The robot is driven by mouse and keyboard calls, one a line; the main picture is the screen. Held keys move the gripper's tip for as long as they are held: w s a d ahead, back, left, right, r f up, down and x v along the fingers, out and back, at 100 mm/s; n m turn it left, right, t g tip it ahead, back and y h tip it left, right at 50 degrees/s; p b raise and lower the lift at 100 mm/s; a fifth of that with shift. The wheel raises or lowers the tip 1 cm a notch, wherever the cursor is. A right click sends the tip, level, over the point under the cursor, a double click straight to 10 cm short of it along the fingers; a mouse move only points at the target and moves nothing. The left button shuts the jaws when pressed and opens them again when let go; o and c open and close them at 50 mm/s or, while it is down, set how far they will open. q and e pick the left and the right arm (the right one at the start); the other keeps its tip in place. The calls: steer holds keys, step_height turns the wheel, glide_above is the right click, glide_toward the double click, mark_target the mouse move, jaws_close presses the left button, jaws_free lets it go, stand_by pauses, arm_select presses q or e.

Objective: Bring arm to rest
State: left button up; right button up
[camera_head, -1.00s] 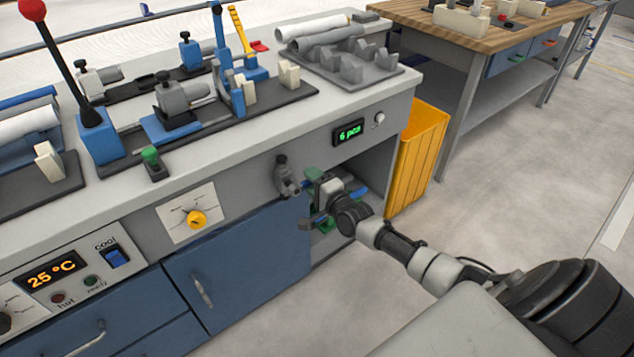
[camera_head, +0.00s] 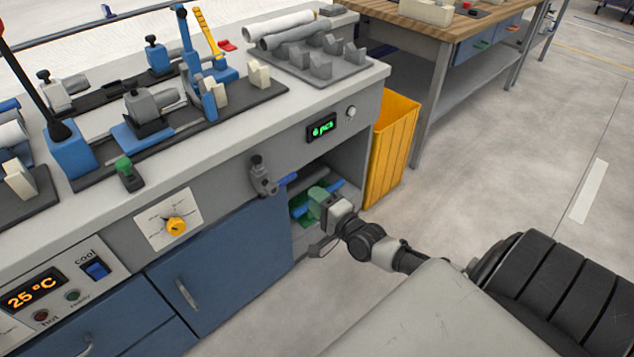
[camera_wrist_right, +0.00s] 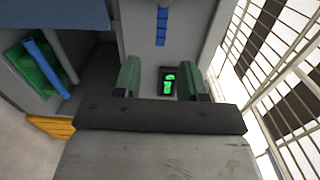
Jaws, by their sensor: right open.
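My right gripper (camera_head: 320,224) is in front of the open compartment under the counter, to the right of the blue cabinet door. In the right wrist view its two green-padded fingers (camera_wrist_right: 163,86) stand apart with nothing held between them. The counter's front panel and the green-lit display (camera_wrist_right: 168,83) show between and beyond the fingers. My left gripper is not in view.
The compartment holds a green tray (camera_wrist_right: 32,66) with a blue pipe (camera_wrist_right: 46,68). A yellow bin (camera_head: 390,150) stands right of the counter, near a wooden-topped table (camera_head: 420,28). The floor at right is clear.

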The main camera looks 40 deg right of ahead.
stand_by(0.3)
steer(key=s+a+f+n+g, duration=0.65)
steer(key=s+f, duration=0.25)
steer(key=f, duration=0.3)
steer(key=s+a+f+n+g, duration=0.5)
steer(key=s+f+n, duration=0.25)
steer(key=f, duration=0.55)
steer(key=s+a+f+n+g+h, duration=0.1)
steer(key=s+a+f+n+g, duration=0.15)
steer(key=s, duration=0.45)
steer(key=s+a+f+n+g, duration=0.2)
steer(key=s+n, duration=0.1)
steer(key=s, duration=0.3)
arm_select(q)
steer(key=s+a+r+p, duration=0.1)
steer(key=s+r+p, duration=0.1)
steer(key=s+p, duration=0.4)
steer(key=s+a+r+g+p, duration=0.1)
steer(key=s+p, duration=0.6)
steer(key=p, duration=0.1)
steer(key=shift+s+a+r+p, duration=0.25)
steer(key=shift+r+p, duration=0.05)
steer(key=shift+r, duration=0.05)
arm_select(e)
steer(key=s+d+r, duration=0.1)
steer(key=s, duration=0.5)
steer(key=s+d+r+g, duration=0.1)
steer(key=s+d+r, duration=0.1)
steer(key=s, duration=0.5)
